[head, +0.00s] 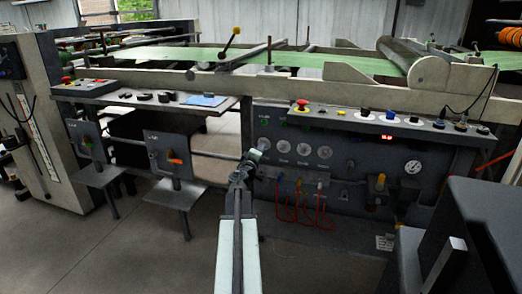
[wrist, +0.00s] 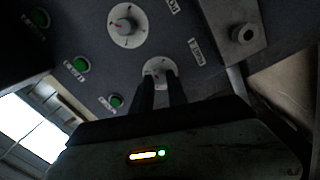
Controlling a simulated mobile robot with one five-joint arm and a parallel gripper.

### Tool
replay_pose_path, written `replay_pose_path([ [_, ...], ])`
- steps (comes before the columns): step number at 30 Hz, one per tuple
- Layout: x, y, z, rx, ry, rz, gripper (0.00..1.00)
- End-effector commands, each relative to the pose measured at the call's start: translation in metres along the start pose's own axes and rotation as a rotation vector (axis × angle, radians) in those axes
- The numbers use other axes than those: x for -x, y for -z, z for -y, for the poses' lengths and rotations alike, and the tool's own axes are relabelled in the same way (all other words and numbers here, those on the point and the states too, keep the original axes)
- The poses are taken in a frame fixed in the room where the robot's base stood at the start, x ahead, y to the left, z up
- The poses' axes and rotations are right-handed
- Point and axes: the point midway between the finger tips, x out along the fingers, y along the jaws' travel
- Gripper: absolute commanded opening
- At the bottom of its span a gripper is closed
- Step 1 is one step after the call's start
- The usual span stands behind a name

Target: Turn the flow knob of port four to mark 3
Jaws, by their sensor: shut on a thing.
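A row of round pale flow dials sits on the dark machine panel. In the head view, three show clearly, one of them here (head: 304,149), and the leftmost dial (head: 264,142) is right by my gripper (head: 254,155). In the wrist view, my gripper (wrist: 160,76) has its two dark fingers shut on the knob of a pale dial (wrist: 158,66). The fingers hide most of that knob, and its pointer and marks cannot be read.
Green buttons (wrist: 81,65) line the panel beside the dials. A grey bracket with a round fitting (wrist: 244,34) stands close on the right in the wrist view. Red hoses (head: 300,212) hang below the dials. A red emergency button (head: 302,105) is on the ledge above.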

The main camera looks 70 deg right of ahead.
Motion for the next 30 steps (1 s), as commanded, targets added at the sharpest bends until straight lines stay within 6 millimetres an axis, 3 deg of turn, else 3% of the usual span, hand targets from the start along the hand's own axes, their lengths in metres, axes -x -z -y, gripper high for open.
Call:
replay_pose_path([
  [30, -0.0010, 0.0004, -0.0015, -0.894, 0.005, 0.028, 0.00],
])
